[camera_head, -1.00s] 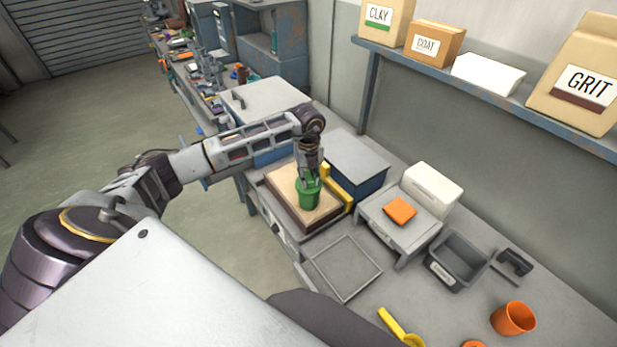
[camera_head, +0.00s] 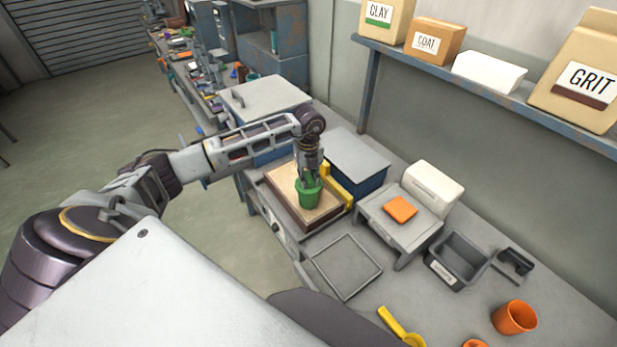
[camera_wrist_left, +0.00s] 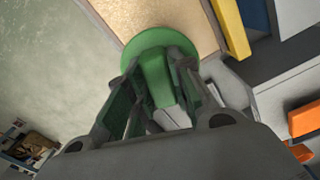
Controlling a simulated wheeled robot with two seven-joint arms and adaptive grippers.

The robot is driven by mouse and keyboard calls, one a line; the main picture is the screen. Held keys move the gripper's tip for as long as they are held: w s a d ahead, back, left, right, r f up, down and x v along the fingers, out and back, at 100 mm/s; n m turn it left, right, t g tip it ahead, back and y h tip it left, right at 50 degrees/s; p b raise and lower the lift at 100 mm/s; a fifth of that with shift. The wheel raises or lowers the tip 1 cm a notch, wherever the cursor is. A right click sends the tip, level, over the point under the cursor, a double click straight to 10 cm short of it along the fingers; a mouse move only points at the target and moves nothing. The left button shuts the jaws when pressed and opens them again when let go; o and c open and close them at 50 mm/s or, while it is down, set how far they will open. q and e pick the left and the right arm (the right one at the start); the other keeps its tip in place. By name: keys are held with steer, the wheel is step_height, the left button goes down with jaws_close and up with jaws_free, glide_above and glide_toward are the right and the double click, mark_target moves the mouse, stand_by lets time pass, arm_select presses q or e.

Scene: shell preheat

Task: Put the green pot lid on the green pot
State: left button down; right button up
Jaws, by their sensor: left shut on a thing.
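The green pot (camera_head: 309,200) stands on a tan-topped slab on the bench, in the middle of the head view. The green pot lid (camera_wrist_left: 181,43) shows in the left wrist view as a round disc with an upright green grip. My left gripper (camera_wrist_left: 155,90) is shut on that grip, pointing down over the pot in the head view (camera_head: 309,180). The lid is at the pot's mouth; I cannot tell whether it rests on the rim or hangs just above it. The lid hides the pot in the wrist view. My right gripper is not in view.
A yellow bar (camera_head: 338,186) stands along the slab's (camera_head: 283,185) far right edge, beside a blue box (camera_head: 357,163). To the right are a grey stand with an orange square (camera_head: 400,208), a grey bin (camera_head: 457,261) and an orange cup (camera_head: 514,318). An empty square frame (camera_head: 345,267) lies nearer.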

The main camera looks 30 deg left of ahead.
mark_target(308, 177)
arm_select(q)
steer(key=shift+f, duration=0.15)
steer(key=c, duration=1.5)
jaws_free()
steer(key=shift+r+p, duration=0.9)
steer(key=shift+r, duration=0.65)
steer(key=shift+r+p, duration=1.5)
steer(key=shift+r, duration=1.1)
step_height(308, 177, up, 3)
steer(key=shift+f+p, duration=0.1)
steer(key=shift+p, duration=0.2)
